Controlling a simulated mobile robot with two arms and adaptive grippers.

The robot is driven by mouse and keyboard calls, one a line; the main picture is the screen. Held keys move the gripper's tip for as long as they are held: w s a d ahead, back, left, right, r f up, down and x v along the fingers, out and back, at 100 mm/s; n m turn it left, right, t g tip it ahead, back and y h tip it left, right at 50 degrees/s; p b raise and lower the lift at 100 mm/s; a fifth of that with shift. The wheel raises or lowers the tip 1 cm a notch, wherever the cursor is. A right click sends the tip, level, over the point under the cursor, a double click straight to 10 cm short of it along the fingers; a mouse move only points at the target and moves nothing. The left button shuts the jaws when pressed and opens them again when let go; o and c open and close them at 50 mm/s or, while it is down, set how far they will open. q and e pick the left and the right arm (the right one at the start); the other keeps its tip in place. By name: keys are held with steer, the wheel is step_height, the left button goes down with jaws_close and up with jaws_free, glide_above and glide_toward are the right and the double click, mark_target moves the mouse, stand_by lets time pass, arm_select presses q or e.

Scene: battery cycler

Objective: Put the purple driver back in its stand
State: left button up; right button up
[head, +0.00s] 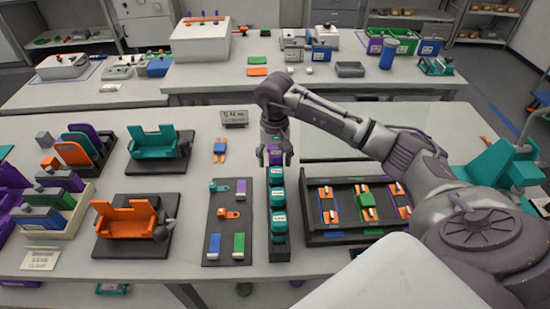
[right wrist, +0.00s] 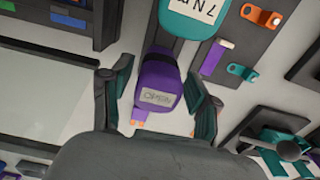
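The purple driver (right wrist: 158,90) shows its labelled top between the fingers of my right gripper (right wrist: 160,98) in the right wrist view. Light gaps show on both sides of it, so the fingers look open and apart from it. In the head view the driver (head: 275,153) is partly hidden by my right gripper (head: 274,160). It lines up with the far end of the dark stand (head: 279,258), which holds several teal drivers (head: 277,200). It looks upright, but its lower end is hidden, so I cannot tell how it sits. My left gripper is not in view.
A dark mat (head: 214,258) with small parts lies left of the stand. A dark tray (head: 313,240) with orange and green pieces stands close on its right. Teal (head: 152,140) and orange (head: 126,216) fixtures stand further left. My right arm crosses above the right side.

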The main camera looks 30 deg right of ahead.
steer(key=shift+r, duration=0.2)
steer(key=shift+d+r, duration=0.1)
steer(key=shift+r, duration=0.1)
step_height(320, 180, up, 11)
steer(key=b, duration=0.3)
steer(key=shift+f, duration=0.15)
steer(key=shift+r, duration=0.45)
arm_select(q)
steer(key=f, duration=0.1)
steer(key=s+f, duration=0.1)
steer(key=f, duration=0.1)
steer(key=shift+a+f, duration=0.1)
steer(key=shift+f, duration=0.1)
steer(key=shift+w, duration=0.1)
